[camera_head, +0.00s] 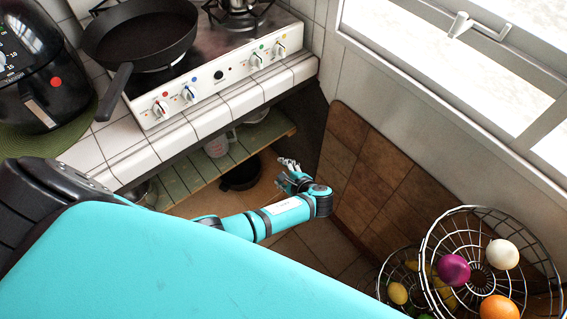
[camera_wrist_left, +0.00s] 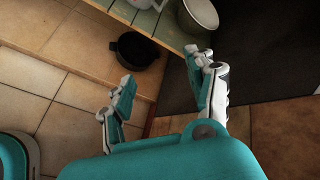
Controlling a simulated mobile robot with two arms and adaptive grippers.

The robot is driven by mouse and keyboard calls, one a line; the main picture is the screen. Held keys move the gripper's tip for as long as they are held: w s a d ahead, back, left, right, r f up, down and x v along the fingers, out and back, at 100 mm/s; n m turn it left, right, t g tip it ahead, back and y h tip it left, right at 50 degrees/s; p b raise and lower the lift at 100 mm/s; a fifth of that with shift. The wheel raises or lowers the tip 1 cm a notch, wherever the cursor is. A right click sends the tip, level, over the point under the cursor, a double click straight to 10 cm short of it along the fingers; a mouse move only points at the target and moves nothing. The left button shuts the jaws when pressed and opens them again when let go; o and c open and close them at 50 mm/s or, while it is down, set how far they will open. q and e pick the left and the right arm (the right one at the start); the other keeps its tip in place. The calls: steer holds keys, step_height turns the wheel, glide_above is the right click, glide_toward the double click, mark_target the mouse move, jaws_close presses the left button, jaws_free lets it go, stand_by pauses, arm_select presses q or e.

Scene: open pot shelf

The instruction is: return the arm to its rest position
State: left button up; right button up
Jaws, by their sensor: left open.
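My left gripper (camera_head: 287,166) is in the head view beyond my teal body, low in front of the shelf under the counter. In the left wrist view my left gripper (camera_wrist_left: 166,88) has its two fingers spread wide, with nothing between them. A black pot (camera_wrist_left: 137,50) sits on the tiled floor level beyond the fingertips, apart from them. The same black pot (camera_head: 239,175) shows in the head view to the left of the gripper, partly under the shelf edge. My right gripper is in neither view.
A green slatted shelf (camera_head: 181,179) holds a white mug (camera_head: 217,146) and other vessels. A frying pan (camera_head: 140,38) stands on the stove (camera_head: 215,70). A wire basket (camera_head: 480,232) with fruit stands at the lower right. A brown tiled wall (camera_head: 372,180) is right of the gripper.

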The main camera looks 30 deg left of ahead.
arm_select(q)
steer(key=s+f+n+g+h, duration=0.2)
steer(key=s+f+g+h, duration=0.25)
steer(key=s+f, duration=1.3)
steer(key=s+f+n+h, duration=0.2)
steer(key=s+f+n, duration=0.2)
steer(key=s, duration=0.7)
steer(key=s+f+n+h, duration=0.3)
steer(key=s+f+n, duration=0.2)
steer(key=s, duration=0.7)
steer(key=shift+s+d, duration=0.15)
steer(key=shift+d, duration=0.3)
